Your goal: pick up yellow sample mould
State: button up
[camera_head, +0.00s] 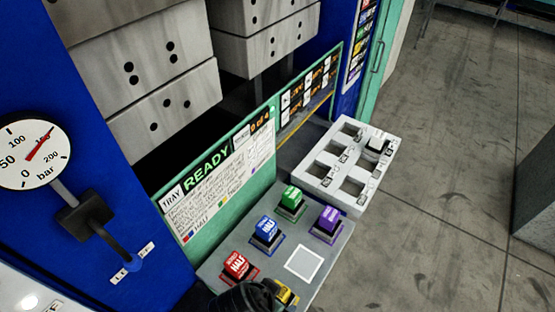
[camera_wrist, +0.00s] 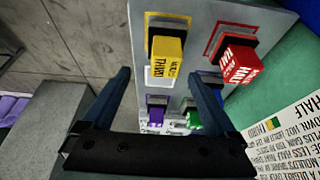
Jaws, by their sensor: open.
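The yellow sample mould (camera_wrist: 166,48) stands in a yellow-edged spot on the grey shelf (camera_wrist: 140,12), with lettering on its face. In the wrist view it sits beyond and between the tips of my gripper (camera_wrist: 161,76), which is open with nothing between its fingers. In the head view the yellow mould (camera_head: 287,294) is at the bottom edge, partly hidden by my dark gripper (camera_head: 248,298). I cannot tell whether the fingers touch it.
Red (camera_head: 236,266), blue (camera_head: 267,230), green (camera_head: 292,198) and purple (camera_head: 329,220) moulds share the shelf. An empty white-outlined square (camera_head: 303,263) lies beside them. A white rack (camera_head: 350,203) with pockets stands behind. The green sign panel (camera_head: 225,172) borders the shelf.

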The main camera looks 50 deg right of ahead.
jog(key=shift+w+p+x, duration=0.2)
jog(key=shift+p+x, duration=0.1)
jog(key=shift+x, duration=1.35)
jog(key=shift+w+p+x, duration=0.25)
jog(key=shift+p+x, duration=0.05)
jog(key=shift+x, duration=1.3)
jog(key=shift+d, duration=0.15)
jog(key=shift+c, duration=0.3)
grip_shut()
jog(key=shift+r, duration=0.15)
